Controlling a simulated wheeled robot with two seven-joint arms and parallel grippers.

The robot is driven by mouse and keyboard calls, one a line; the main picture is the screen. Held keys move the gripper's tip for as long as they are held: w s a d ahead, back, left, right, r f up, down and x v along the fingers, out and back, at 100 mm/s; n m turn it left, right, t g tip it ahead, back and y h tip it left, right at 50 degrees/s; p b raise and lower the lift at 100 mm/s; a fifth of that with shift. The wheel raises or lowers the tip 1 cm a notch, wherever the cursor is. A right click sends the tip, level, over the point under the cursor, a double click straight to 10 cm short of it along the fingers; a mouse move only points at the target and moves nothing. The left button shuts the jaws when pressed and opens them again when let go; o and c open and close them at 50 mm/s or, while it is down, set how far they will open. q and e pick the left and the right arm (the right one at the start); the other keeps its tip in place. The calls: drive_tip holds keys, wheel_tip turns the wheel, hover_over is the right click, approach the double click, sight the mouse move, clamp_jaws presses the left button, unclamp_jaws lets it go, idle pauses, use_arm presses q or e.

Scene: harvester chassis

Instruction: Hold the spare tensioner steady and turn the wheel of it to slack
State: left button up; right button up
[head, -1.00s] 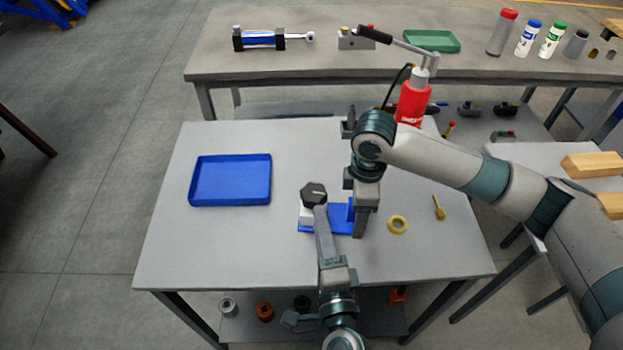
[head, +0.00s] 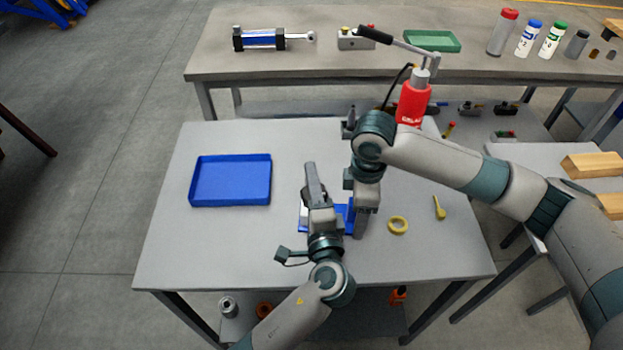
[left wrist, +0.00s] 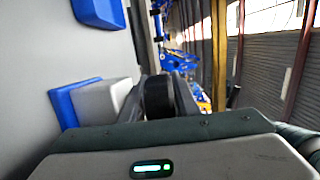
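The spare tensioner lies on the near table: a blue base (head: 345,213) with a pale block, shown better in the left wrist view (left wrist: 103,101), and a dark wheel (left wrist: 158,97). My left gripper (head: 312,180) reaches over the wheel and hides most of it in the head view. In the left wrist view its fingers (left wrist: 158,100) lie on both sides of the wheel, close to it; contact is unclear. My right gripper (head: 361,222) points down, shut on the blue upright at the base's right end; its far finger is hidden.
A blue tray (head: 230,181) lies left on the table. A yellow ring (head: 398,225) and a small yellow tool (head: 439,207) lie right. A red bottle jack (head: 414,102) stands behind my right arm. The table's left front is clear.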

use_arm(q)
drive_tip(key=shift+w+f, duration=0.1)
drive_tip(key=shift+w, duration=0.1)
drive_tip(key=c, duration=0.7)
drive_tip(key=shift+c, duration=0.2)
drive_tip(key=shift+a+f+y, duration=0.1)
drive_tip(key=shift+y, duration=0.2)
drive_tip(key=shift+s+a+n+g+y, duration=0.15)
drive_tip(key=shift+n+g+y, duration=0.15)
drive_tip(key=shift+n+y, duration=0.45)
drive_tip(key=shift+f, duration=0.1)
drive_tip(key=o, duration=0.7)
